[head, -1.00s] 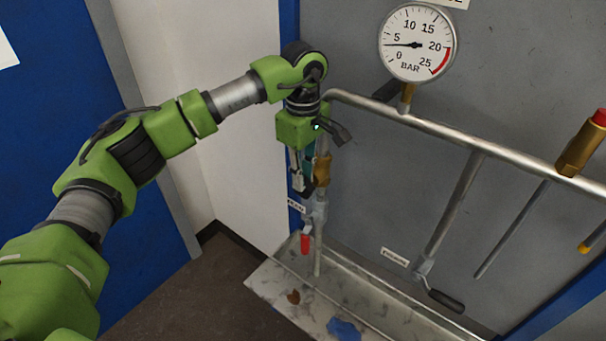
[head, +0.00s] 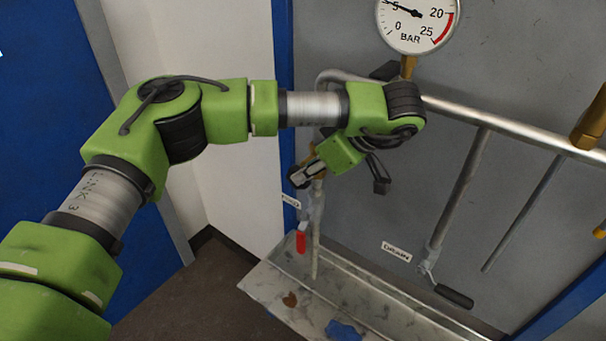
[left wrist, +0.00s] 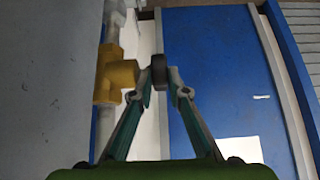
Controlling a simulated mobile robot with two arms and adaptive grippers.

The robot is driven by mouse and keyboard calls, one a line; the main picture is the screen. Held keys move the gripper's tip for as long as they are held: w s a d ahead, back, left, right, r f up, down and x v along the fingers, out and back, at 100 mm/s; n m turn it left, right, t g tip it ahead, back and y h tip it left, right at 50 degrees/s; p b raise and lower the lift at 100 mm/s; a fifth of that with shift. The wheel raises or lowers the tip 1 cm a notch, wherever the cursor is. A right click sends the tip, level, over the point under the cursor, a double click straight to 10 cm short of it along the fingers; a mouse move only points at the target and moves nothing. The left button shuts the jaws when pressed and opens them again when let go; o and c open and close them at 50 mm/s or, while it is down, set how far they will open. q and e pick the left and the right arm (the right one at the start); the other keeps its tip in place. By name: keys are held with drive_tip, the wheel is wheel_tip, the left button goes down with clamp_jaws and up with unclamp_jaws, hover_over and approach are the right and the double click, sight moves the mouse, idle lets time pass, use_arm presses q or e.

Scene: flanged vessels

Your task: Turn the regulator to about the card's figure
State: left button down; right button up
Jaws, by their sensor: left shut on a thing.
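The regulator is a brass body (left wrist: 117,76) on a pipe, with a dark round knob (left wrist: 158,72) on its side, in the left wrist view. My left gripper (left wrist: 162,86) is shut on this knob, one finger on each side. In the head view my left gripper (head: 303,174) slants down to the left at the pipe, and my wrist hides most of the regulator. The round pressure gauge (head: 412,28) is cut by the top edge; its needle points close to the 5 mark. The card's figure does not show. My right gripper is out of view.
A red lever (head: 301,242) hangs on the vertical pipe just below my gripper. A metal pipe (head: 500,135) runs right from there along the grey panel. A black-handled valve (head: 453,296) sits lower right. A stained metal tray (head: 385,322) lies below.

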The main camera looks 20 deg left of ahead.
use_arm(q)
drive_tip(key=shift+s+d+f+t+y+b, duration=0.1)
drive_tip(key=shift+d+f+t+y+b, duration=0.2)
drive_tip(key=shift+y, duration=0.65)
drive_tip(key=shift+s+d+f+t+y+b, duration=0.1)
drive_tip(key=shift+f+t+y+b, duration=0.2)
drive_tip(key=shift+y, duration=0.6)
drive_tip(key=shift+d+f+t+y+b, duration=0.25)
drive_tip(key=shift+t+y, duration=0.15)
drive_tip(key=shift+y, duration=0.55)
drive_tip(key=c, duration=2.2)
unclamp_jaws()
drive_tip(key=shift+d, duration=0.1)
drive_tip(key=v, duration=0.7)
drive_tip(key=shift+d, duration=0.15)
